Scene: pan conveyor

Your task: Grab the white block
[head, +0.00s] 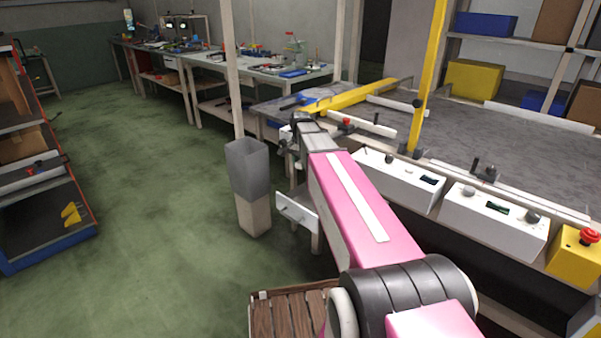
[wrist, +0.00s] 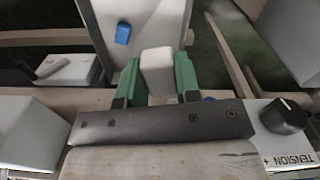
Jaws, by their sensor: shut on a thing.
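The white block (wrist: 157,68) is a small pale block with rounded edges in the middle of the wrist view. My gripper (wrist: 157,82) has green fingers on the left and right sides of the block and is shut on it. In the head view my pink arm reaches away to the conveyor's near left corner. The gripper end is small and dark there, and I cannot make out the block in it.
A conveyor (head: 490,140) with control boxes (head: 490,218) along its edge lies on the right. A dial (wrist: 288,115) labelled TENSION is close right of my gripper. Open green floor is on the left.

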